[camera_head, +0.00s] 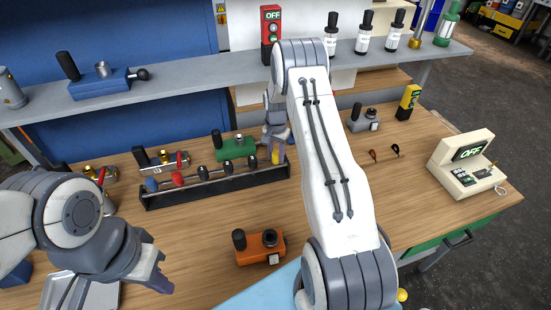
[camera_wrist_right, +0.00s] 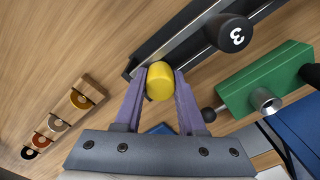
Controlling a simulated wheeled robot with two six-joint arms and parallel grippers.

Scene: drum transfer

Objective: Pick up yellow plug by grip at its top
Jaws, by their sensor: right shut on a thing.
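The yellow plug (camera_head: 275,157) is at the right end of a long black rack (camera_head: 215,191) on the wooden bench. In the right wrist view the yellow plug (camera_wrist_right: 160,80) shows its rounded top between two purple fingers. My right gripper (camera_wrist_right: 158,88) is shut on it, one finger against each side. In the head view my right gripper (camera_head: 276,148) is partly hidden behind my forearm. The plug's lower part is hidden, so I cannot tell whether it is seated in the rack. My left gripper (camera_head: 157,264) is open and empty above the front left of the bench.
A black knob marked 3 (camera_wrist_right: 233,33) is beside the plug on the rack. A green block (camera_head: 236,147) stands behind the rack. An orange block (camera_head: 260,247) lies in front. A cream OFF box (camera_head: 468,165) stands at the right. A grey shelf (camera_head: 190,75) runs above the back.

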